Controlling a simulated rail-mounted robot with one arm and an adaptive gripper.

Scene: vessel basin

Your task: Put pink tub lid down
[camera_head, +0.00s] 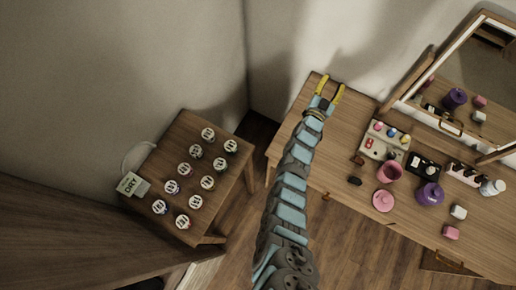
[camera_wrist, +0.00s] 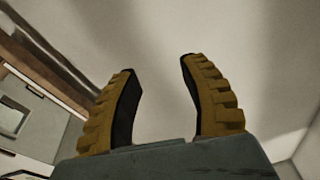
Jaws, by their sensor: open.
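The pink tub lid (camera_head: 383,201) lies flat on the wooden dressing table, near its front edge. It is a round pink disc with a small knob in the middle. An open pink tub (camera_head: 389,172) stands just behind it, apart from it or nearly touching. My gripper (camera_head: 330,83) is open and empty over the far left end of the table, well away from the lid. In the wrist view its two yellow fingers (camera_wrist: 160,100) are spread, with only pale wall between them.
A white tray (camera_head: 373,152) with small coloured items, a black box (camera_head: 421,167), a purple pot (camera_head: 429,194) and a white bottle (camera_head: 491,187) crowd the table. A mirror (camera_head: 470,80) stands behind. A small table (camera_head: 172,160) with several jars stands left. The dressing table's left end is clear.

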